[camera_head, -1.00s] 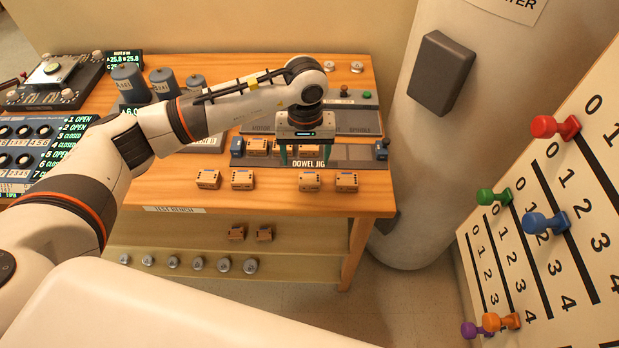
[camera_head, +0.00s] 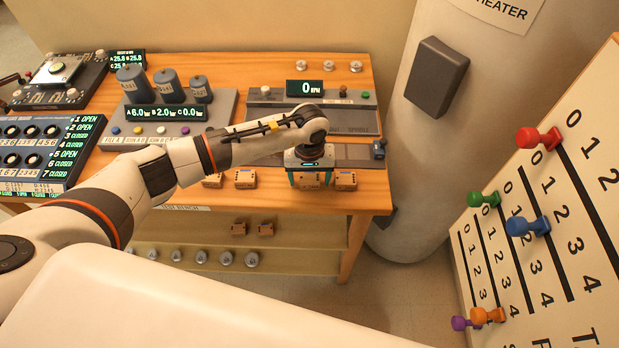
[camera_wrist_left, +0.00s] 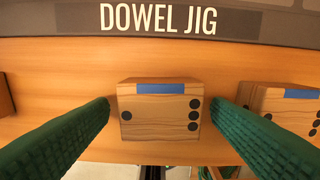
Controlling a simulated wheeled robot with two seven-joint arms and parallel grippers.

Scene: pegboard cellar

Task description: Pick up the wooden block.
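A wooden block (camera_wrist_left: 160,112) with a blue strip and dark dots lies on the bench in front of the dowel jig. It shows in the head view (camera_head: 310,181), partly hidden by my left gripper (camera_head: 310,178). In the left wrist view the green fingers of my left gripper (camera_wrist_left: 158,108) are open, one on each side of this block. A narrow gap shows at both sides of it. More wooden blocks stand in the same row, one to the right (camera_head: 345,180) and others to the left (camera_head: 245,179). My right gripper is not in view.
The dowel jig (camera_wrist_left: 240,22) lies just behind the row. The bench's front edge is close in front. A neighbouring block (camera_wrist_left: 283,110) stands near the right finger. Two small blocks (camera_head: 265,229) sit on the lower shelf. A grey heater tank (camera_head: 450,130) stands to the right.

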